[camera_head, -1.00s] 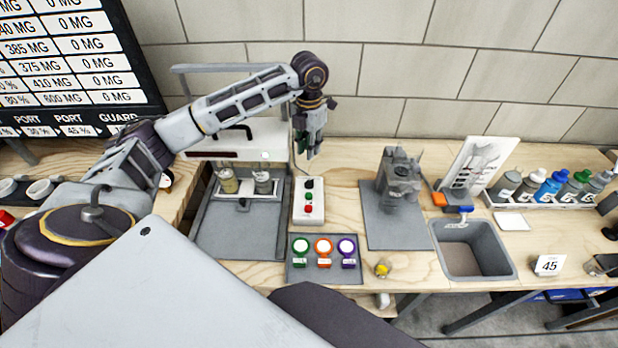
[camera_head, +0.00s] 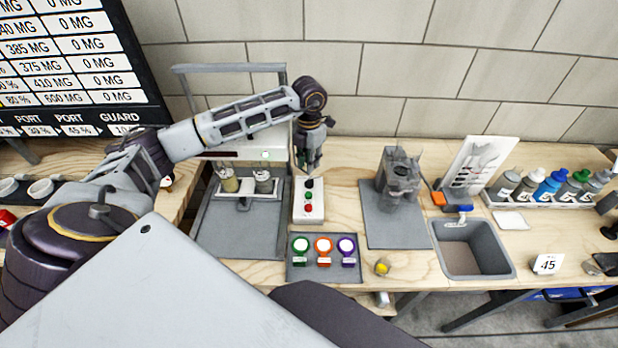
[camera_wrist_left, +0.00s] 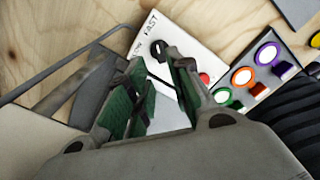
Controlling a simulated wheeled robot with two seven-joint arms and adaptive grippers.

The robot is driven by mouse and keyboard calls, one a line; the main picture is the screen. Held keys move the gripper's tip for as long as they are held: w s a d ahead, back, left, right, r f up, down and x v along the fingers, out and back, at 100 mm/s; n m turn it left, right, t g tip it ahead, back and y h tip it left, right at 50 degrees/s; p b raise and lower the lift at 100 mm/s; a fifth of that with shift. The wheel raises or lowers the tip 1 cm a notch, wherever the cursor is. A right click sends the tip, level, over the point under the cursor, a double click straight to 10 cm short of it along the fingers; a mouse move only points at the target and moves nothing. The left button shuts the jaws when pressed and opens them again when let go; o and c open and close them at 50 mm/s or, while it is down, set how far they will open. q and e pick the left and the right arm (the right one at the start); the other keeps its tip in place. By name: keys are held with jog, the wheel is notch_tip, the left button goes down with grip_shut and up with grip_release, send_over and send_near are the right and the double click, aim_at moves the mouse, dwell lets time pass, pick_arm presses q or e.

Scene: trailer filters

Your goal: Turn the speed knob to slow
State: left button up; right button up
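The speed knob (camera_head: 309,183) is a small black knob at the far end of a white control box (camera_head: 299,214). In the left wrist view the knob (camera_wrist_left: 158,48) sits beside the printed word FAST, just beyond my fingertips and roughly between them. Its exact pointing direction is hard to tell. My left gripper (camera_head: 309,168) points down just above the knob. In the wrist view its two green-padded fingers (camera_wrist_left: 156,66) are apart with nothing held between them. I cannot tell whether a finger touches the knob. My right gripper is not in view.
Green and red buttons (camera_head: 308,208) sit on the same box, nearer me. A grey device (camera_head: 398,180) and a sink (camera_head: 474,250) are to the right.

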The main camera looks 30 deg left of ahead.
aim_at(309, 180)
pick_arm(q)
jog(key=shift+f+p, duration=0.3)
jog(key=shift+f, duration=3.7)
jog(key=shift+c, duration=0.4)
grip_shut()
